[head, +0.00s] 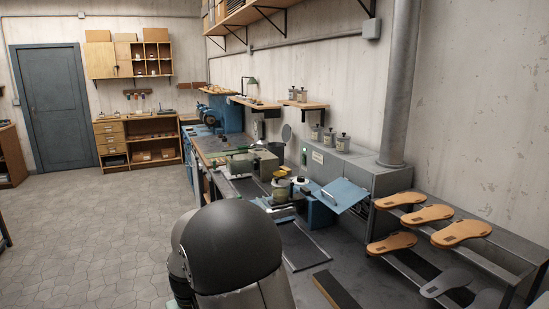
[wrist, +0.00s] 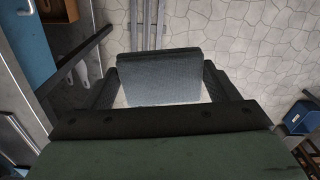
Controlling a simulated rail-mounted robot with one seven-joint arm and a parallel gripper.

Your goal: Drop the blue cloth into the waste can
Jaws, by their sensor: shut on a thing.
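My gripper (wrist: 160,84) shows in the wrist view, its two dark fingers on either side of a blue-grey folded piece, which I take as the blue cloth (wrist: 160,76). It is shut on the cloth, which spans the gap between the fingers. Pale floor shows beyond it. In the head view my dark rounded arm link fills the bottom middle, and neither the gripper nor the cloth can be made out there. I cannot identify the waste can for certain in either view.
A blue box-like container (wrist: 301,116) stands at the wrist view's right edge. A blue panel (wrist: 25,38) and dark rails lie at its left. In the head view, a crowded workbench (head: 305,245) and a sandal rack (head: 480,262) fill the right; open floor (head: 90,235) lies left.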

